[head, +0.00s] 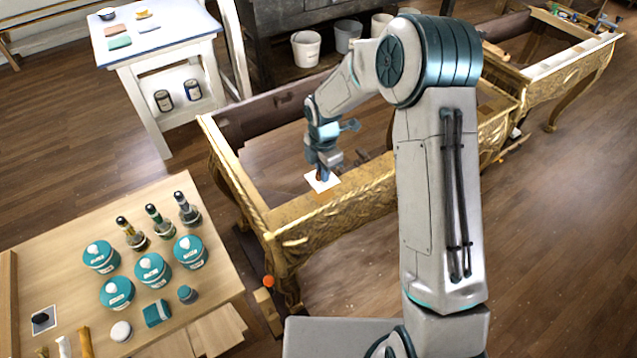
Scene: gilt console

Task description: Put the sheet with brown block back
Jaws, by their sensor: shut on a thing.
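The sheet with brown block (316,184) is a small white square at my gripper's fingertips, over the front rail of the gilt console (340,208). A bit of brown shows at the fingers; most of the block is hidden by them. My gripper (323,173) points down and is shut on it. I cannot tell whether the sheet touches the rail or hangs just above it.
A wooden table (60,250) at lower left bears several teal-lidded jars (152,270), dark bottles (187,209) and another sheet with a dark block (44,320). A white table (150,50) stands at upper left. Buckets (305,48) stand behind the console.

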